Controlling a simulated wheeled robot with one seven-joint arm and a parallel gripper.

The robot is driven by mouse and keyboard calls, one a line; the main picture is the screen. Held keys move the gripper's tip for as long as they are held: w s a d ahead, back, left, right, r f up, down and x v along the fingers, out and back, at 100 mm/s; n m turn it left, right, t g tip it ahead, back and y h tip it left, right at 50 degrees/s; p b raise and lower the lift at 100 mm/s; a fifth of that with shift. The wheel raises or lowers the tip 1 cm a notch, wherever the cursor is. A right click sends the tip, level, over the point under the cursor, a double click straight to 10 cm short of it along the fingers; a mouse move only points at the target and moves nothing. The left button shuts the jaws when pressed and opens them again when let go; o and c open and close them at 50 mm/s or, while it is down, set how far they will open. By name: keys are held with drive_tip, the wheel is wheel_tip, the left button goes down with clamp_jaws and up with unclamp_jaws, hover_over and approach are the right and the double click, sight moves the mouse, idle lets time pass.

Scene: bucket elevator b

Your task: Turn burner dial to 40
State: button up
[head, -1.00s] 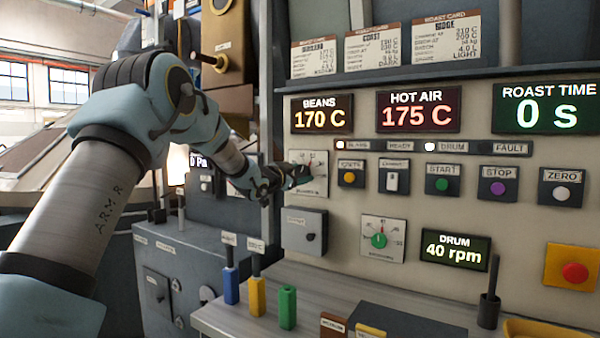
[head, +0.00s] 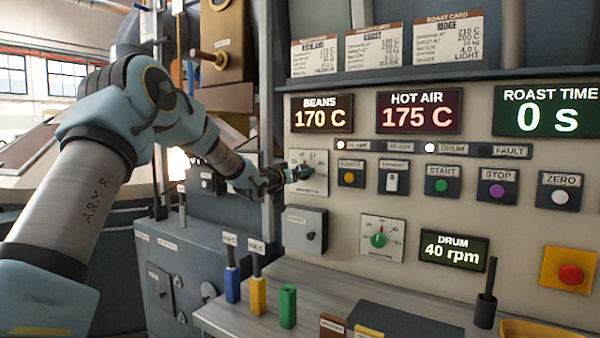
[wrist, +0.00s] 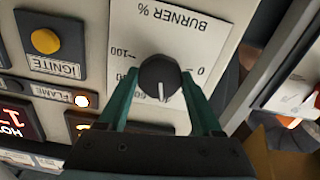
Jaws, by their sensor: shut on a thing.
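The burner dial is a round black knob (wrist: 159,77) with a white pointer line, on a white plate marked "BURNER %" (wrist: 175,30). In the wrist view the pointer faces down, toward my gripper body. Part of the scale is hidden by the fingers, so I cannot read its exact value. My gripper (wrist: 160,86) has its teal fingers on both sides of the knob, shut on it. In the head view my gripper (head: 297,175) is at the burner plate (head: 310,158), covering much of the dial.
Close by are the yellow ignite button (head: 349,178), a white switch (head: 393,181) and the green start button (head: 441,186). Below is the drum dial (head: 379,240). Displays read beans (head: 323,115) 170 C and hot air (head: 419,111) 175 C. Colored handles (head: 288,306) stand on the ledge.

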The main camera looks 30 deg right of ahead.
drive_tip(key=shift+f, duration=0.1)
idle(0.4)
drive_tip(key=o, duration=1.3)
drive_tip(key=shift+o, duration=0.2)
drive_tip(key=b+v, duration=0.3)
drive_tip(key=v, duration=0.8)
drive_tip(key=shift+b, duration=0.35)
